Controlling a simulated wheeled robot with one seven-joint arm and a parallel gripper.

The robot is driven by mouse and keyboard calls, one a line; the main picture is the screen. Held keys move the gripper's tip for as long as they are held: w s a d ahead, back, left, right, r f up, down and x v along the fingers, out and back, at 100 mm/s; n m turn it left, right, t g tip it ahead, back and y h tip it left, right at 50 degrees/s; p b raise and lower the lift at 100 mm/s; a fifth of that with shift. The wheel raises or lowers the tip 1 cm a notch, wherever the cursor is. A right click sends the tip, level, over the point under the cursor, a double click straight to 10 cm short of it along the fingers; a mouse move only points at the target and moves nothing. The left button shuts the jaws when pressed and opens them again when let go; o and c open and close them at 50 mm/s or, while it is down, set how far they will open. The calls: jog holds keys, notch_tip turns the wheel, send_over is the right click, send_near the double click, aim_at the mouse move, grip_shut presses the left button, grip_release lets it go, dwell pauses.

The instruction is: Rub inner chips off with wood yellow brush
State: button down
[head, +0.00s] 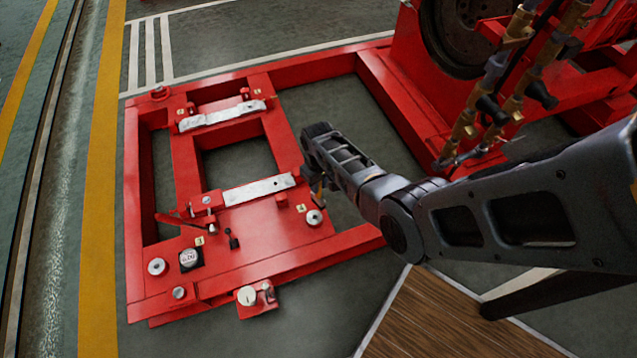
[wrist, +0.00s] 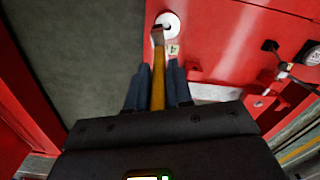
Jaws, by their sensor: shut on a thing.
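The wood yellow brush (wrist: 158,62) is in my gripper (wrist: 158,72); its yellow handle runs between the two dark fingers in the wrist view. The brush's dark head points away from me, beside or over a pale round disc (wrist: 169,22) on the red frame. In the head view my gripper (head: 314,178) points down at the right edge of the red frame (head: 250,245), just above the round disc (head: 314,217) near tag 4. Only a little of the brush shows there. I cannot make out chips; whether the brush touches the disc is unclear.
Two pale metal bars (head: 258,190) (head: 222,115) lie across the frame. Other discs, a small black lever (head: 233,239) and a red handle (head: 178,219) stand on it. Brass pipes (head: 490,85) and red machinery rise at the right. A wooden surface (head: 440,320) lies at the front.

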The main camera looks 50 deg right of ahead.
jog(key=shift+r, duration=0.15)
jog(key=w+a+b, duration=0.2)
jog(key=w+a, duration=0.4)
jog(key=a, duration=0.4)
jog(key=shift+w, duration=0.4)
dwell(0.4)
jog(key=shift+a, duration=0.1)
